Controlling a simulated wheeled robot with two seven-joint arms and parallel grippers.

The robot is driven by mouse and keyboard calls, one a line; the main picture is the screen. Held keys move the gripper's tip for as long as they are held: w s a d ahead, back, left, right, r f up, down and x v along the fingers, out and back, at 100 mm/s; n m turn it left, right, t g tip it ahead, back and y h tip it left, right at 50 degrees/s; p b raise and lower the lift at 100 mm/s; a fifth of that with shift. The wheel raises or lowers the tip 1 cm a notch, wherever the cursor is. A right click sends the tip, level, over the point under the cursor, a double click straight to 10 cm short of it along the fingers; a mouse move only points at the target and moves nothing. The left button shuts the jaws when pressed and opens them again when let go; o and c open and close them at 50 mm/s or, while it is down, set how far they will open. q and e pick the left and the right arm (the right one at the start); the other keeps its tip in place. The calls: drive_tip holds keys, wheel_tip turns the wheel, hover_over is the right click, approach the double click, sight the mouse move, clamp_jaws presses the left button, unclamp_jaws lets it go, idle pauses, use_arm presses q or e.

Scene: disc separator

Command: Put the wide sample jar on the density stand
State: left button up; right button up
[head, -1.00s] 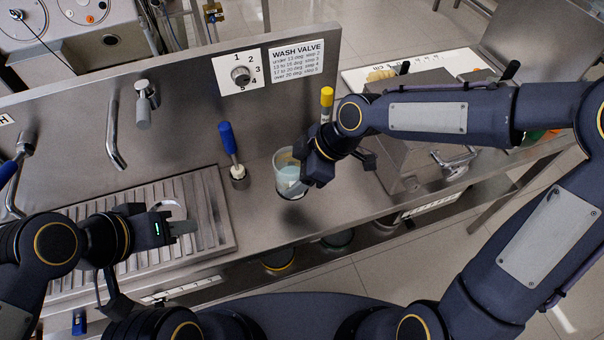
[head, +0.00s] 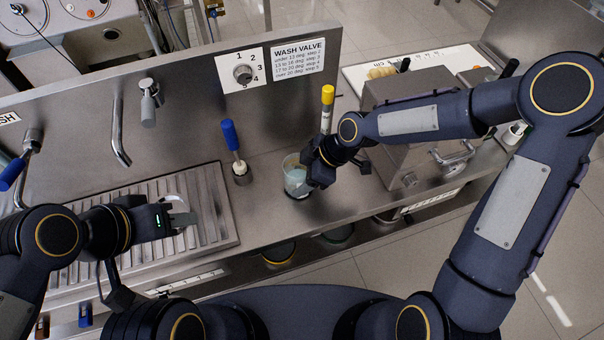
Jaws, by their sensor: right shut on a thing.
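The wide sample jar (head: 295,172) is a clear round vessel with pale bluish contents, upright near the middle of the steel bench in the head view. My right gripper (head: 307,184) is shut on its right side and partly covers it. A dark patch shows right under the jar; I cannot tell whether it is the density stand or a shadow, or whether the jar touches it. My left gripper (head: 182,219) is over the ribbed drainboard, away from the jar; its finger gap does not show clearly.
A blue-handled tool (head: 230,137) stands left of the jar. A yellow-topped cylinder (head: 327,110) stands behind it. A steel box machine (head: 405,150) is to the right. The ribbed drainboard (head: 215,190) lies left, with taps behind. The bench's front edge is close to the jar.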

drive_tip(key=o, duration=1)
drive_tip(key=shift+d+r+p, duration=0.1)
drive_tip(key=shift+r+p, duration=0.15)
drive_tip(key=shift+p, duration=0.05)
drive_tip(key=v, duration=1.2)
drive_tip(key=s+d+r+m+t+h, duration=0.1)
drive_tip(key=s+d+r+m+t, duration=0.1)
drive_tip(key=s+d+m, duration=0.4)
drive_tip(key=s+d+r+m+t+h, duration=0.1)
drive_tip(key=s+d+r+m+t, duration=0.1)
drive_tip(key=s+d+m, duration=0.5)
drive_tip(key=s+m+t, duration=0.1)
drive_tip(key=s+m, duration=0.4)
drive_tip(key=m, duration=0.1)
drive_tip(key=shift+h+b, duration=0.3)
drive_tip(key=shift+h, duration=0.1)
drive_tip(key=shift+r, duration=0.15)
